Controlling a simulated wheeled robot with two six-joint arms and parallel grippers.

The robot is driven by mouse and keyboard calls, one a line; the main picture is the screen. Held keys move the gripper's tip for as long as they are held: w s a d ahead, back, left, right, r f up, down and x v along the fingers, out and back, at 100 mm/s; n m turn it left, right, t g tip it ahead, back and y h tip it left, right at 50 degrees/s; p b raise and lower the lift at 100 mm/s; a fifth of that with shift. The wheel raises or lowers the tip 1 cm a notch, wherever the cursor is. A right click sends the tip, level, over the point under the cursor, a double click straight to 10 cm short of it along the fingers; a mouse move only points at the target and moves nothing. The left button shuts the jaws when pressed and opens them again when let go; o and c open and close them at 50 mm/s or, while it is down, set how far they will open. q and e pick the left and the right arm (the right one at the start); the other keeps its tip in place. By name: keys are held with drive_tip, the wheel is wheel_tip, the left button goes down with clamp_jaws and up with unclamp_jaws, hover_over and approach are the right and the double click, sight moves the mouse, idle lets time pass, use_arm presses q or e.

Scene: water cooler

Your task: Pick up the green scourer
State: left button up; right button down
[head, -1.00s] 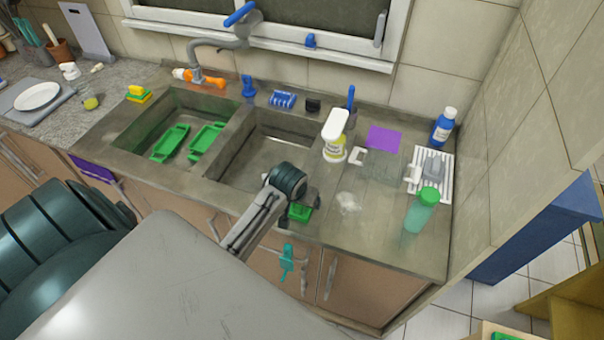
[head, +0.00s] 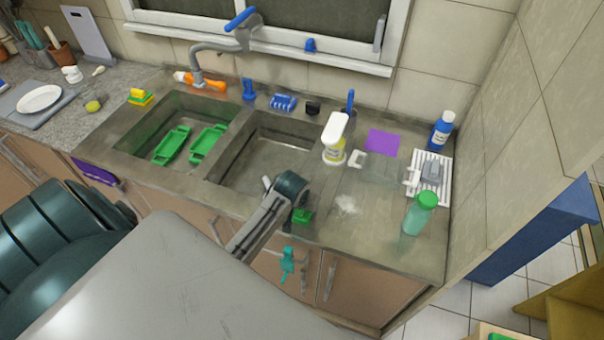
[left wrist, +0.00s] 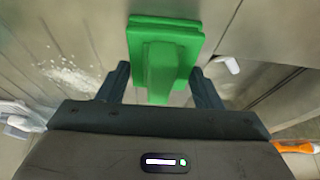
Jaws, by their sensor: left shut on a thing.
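The green scourer (head: 302,216) is at the front edge of the counter, just right of the right sink basin, partly hidden by my left gripper (head: 302,208). In the left wrist view the scourer (left wrist: 160,65) shows as a flat green pad with a raised green grip. That grip lies between the two dark fingers of my left gripper (left wrist: 160,88), which is shut on it. I cannot tell whether the scourer still touches the counter. My right gripper is not in view.
A white powdery patch (head: 346,205) lies right of the scourer. The right sink basin (head: 262,158) is left of the gripper.

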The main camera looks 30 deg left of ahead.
use_arm(q)
drive_tip(key=shift+r, duration=0.1)
drive_tip(key=shift+r+b, duration=0.55)
drive_tip(key=shift+b+v, duration=0.7)
drive_tip(key=shift+v, duration=0.3)
drive_tip(key=s+r+b, duration=0.2)
drive_tip(key=s+b, duration=0.2)
drive_tip(key=s, duration=1.1)
drive_tip(key=shift+s+d+b, duration=0.2)
drive_tip(key=shift+d+b, duration=0.2)
drive_tip(key=shift+d, duration=0.1)
